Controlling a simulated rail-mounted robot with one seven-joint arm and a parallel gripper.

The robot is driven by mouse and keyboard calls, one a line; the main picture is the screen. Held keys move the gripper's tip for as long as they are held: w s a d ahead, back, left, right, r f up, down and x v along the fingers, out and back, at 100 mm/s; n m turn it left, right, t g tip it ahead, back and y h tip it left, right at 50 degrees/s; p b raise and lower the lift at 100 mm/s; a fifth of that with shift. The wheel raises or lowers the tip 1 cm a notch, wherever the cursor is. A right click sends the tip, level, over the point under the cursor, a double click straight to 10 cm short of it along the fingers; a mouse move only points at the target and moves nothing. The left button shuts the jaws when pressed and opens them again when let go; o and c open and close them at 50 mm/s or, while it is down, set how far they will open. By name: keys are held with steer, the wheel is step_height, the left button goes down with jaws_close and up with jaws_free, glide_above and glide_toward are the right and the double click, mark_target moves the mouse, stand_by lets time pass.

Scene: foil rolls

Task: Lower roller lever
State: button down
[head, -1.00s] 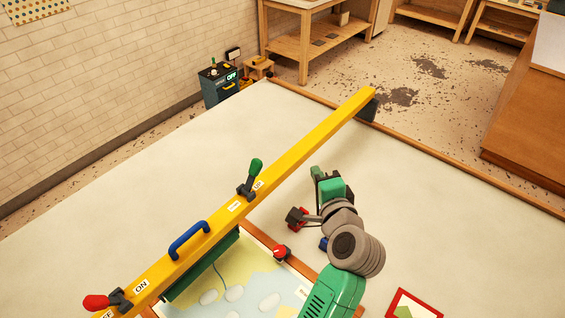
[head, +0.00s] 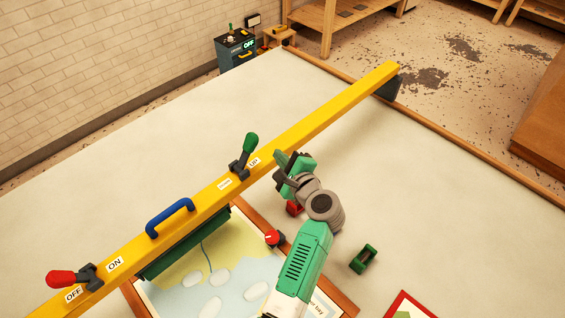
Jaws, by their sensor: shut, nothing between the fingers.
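The green-handled lever (head: 246,151) stands on the yellow beam (head: 325,113), by the labels UP (head: 254,162) and one that seems to read DOWN (head: 224,184). Its handle points upward, leaning slightly right. My gripper (head: 280,161) is shut and empty, just right of the lever on the near side of the beam. It looks apart from the handle. The fingertips are small and partly hidden by the gripper's own body. A dark green roller (head: 187,245) hangs under the beam at the lower left.
A blue handle (head: 169,217) and a red lever (head: 66,278) with ON and OFF labels sit on the beam. A red knob (head: 273,238) is on the wooden frame below. A small green object (head: 363,259) lies on the table (head: 450,190). The table right of my arm is mostly clear.

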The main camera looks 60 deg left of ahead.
mark_target(247, 151)
steer(key=a, duration=0.5)
steer(key=shift+a+f+b, duration=0.1)
steer(key=shift+f+b, duration=0.2)
steer(key=shift+f, duration=0.05)
steer(key=s+r, duration=0.1)
steer(key=s+r+p, duration=0.1)
steer(key=shift+s+d, duration=0.4)
steer(key=shift+d+r, duration=0.1)
steer(key=shift+d, duration=0.05)
